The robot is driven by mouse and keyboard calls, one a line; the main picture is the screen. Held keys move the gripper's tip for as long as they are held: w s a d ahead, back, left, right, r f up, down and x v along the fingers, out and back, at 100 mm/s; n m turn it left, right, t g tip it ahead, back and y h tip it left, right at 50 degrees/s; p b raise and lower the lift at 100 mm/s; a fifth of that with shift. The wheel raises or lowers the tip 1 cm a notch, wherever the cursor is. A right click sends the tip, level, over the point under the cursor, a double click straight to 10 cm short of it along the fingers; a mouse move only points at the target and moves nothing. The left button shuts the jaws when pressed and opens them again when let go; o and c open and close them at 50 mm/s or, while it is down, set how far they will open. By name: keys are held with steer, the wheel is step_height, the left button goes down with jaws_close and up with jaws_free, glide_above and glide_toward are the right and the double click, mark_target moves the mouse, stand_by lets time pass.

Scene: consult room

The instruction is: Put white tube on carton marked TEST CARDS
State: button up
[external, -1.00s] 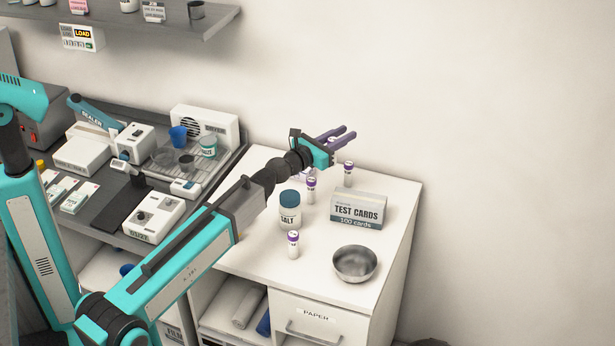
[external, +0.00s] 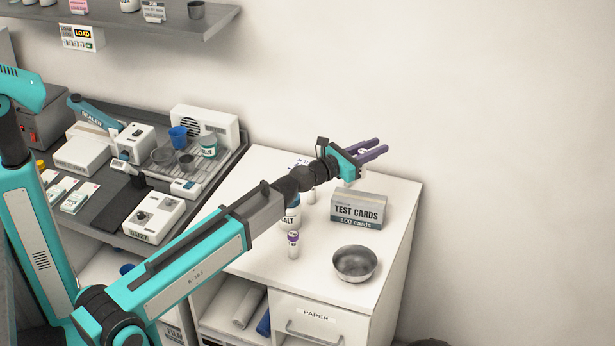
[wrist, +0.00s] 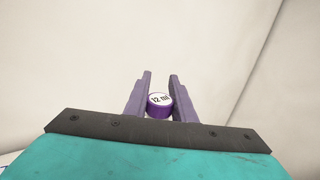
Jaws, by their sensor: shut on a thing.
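My gripper (external: 383,148) is up above and behind the carton marked TEST CARDS (external: 358,209), its purple fingers pointing right. In the wrist view my gripper (wrist: 160,77) is shut on a white tube with a purple cap (wrist: 160,104); the cap's white top reads "12 ml". The fingers and wrist hide most of the held tube in the external view. The carton stands on the white cabinet top, and nothing is seen on it. Another purple-capped tube (external: 293,245) stands in front of the salt jar (external: 291,215), which my arm partly covers.
A metal bowl (external: 355,263) stands in front of the carton. More purple-capped tubes are partly hidden behind my wrist. The cabinet top (external: 395,197) is free right of the carton. Equipment (external: 205,132) crowds the grey counter at left, and a wall rises behind.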

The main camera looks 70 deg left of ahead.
steer(key=shift+f+b, duration=0.65)
steer(key=shift+f, duration=1.05)
steer(key=shift+f+b, duration=0.95)
steer(key=shift+f, duration=1.05)
steer(key=shift+f, duration=0.15)
steer(key=o, duration=1)
steer(key=shift+r, duration=0.2)
steer(key=shift+s+d+b, duration=0.15)
steer(key=shift+s+d, duration=0.1)
steer(key=shift+s, duration=1)
steer(key=shift+s+d+b, duration=0.2)
steer(key=shift+s, duration=1)
steer(key=shift+s+d+b, duration=0.15)
steer(key=shift+s+d, duration=0.1)
steer(key=shift+s, duration=1)
